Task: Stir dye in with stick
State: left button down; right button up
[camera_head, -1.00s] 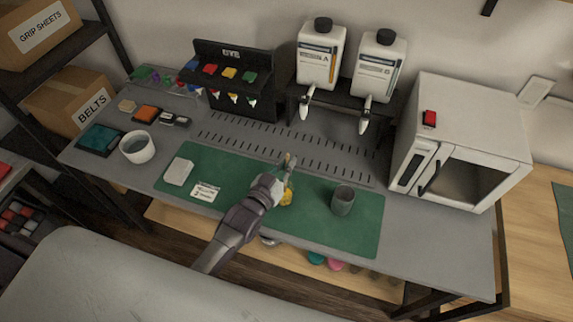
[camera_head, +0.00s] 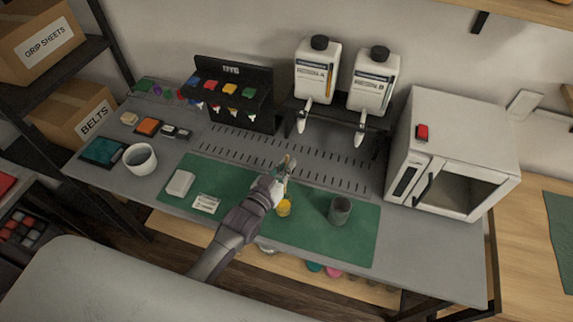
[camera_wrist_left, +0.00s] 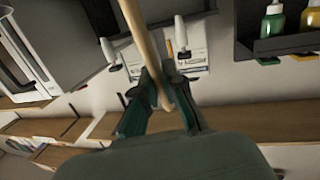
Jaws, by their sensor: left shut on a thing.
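My left gripper (camera_head: 281,171) is above the green mat (camera_head: 240,216), behind and just above a small yellow cup (camera_head: 284,209). It is shut on a thin wooden stick (camera_head: 290,163). In the left wrist view the stick (camera_wrist_left: 146,50) runs between the two fingers (camera_wrist_left: 164,108). The stick's lower end is hard to make out in the head view, so I cannot tell whether it touches the cup. A dark grey cup (camera_head: 341,210) stands upright on the mat to the right. My right gripper is not in view.
A black dye rack (camera_head: 236,110) with coloured bottles stands behind. Two white dispenser bottles (camera_head: 318,72) (camera_head: 373,82) sit on a stand. A white oven (camera_head: 455,150) is at the right. A white bowl (camera_head: 140,158), a white block (camera_head: 180,182) and a card (camera_head: 206,203) lie left.

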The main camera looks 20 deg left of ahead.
aim_at(286, 159)
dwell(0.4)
pick_arm(q)
notch_tip(286, 159, up, 5)
jog(key=p, duration=0.5)
